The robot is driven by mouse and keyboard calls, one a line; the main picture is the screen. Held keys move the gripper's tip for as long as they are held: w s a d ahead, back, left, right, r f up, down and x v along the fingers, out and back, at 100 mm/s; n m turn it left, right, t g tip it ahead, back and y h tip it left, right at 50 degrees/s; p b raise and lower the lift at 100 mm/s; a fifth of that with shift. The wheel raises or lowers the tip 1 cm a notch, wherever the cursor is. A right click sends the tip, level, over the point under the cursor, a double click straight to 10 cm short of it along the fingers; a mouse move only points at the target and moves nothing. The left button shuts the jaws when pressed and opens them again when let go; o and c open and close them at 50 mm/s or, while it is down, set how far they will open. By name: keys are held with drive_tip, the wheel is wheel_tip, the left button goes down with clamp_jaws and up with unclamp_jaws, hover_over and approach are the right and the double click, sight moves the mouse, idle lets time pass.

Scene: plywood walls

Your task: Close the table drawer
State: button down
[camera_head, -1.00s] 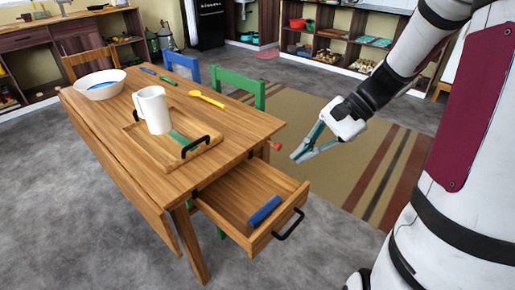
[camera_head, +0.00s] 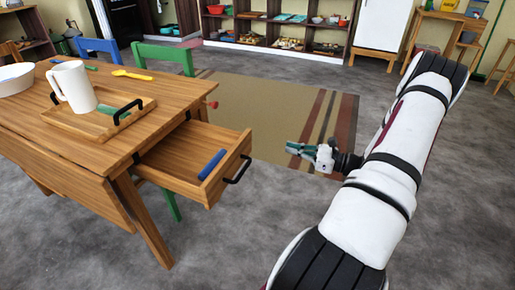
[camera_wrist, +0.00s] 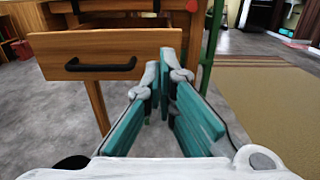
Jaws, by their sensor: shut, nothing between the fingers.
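The table drawer (camera_head: 199,170) is pulled well out of the end of the wooden table (camera_head: 115,155). A blue block-like object (camera_head: 211,164) lies inside it. The drawer's black handle (camera_head: 238,169) is on its front panel, which also shows in the wrist view with the handle (camera_wrist: 100,68) at the upper left. My gripper (camera_head: 290,148) is to the right of the drawer front, apart from it, with its fingers pointing left. In the wrist view my gripper's teal fingers (camera_wrist: 166,70) are shut and empty, just right of the drawer's front.
On the table are a wooden tray (camera_head: 135,120) with a white mug (camera_head: 73,86), a yellow spoon (camera_head: 131,75) and a white bowl (camera_head: 15,79). A green chair (camera_head: 165,55) and a blue chair (camera_head: 97,47) stand behind. A striped rug (camera_head: 270,110) and open grey floor lie to the right.

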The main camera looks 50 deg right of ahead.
sight(247, 137)
drive_tip(key=b+x, duration=0.3)
drive_tip(key=x, duration=1)
drive_tip(key=shift+w+a, duration=0.1)
drive_tip(key=shift+w, duration=0.3)
drive_tip(key=shift+w, duration=0.1)
drive_tip(key=b+x, duration=0.1)
drive_tip(key=x, duration=2.2)
drive_tip(key=shift+a+f, duration=0.1)
drive_tip(key=shift+f, duration=0.05)
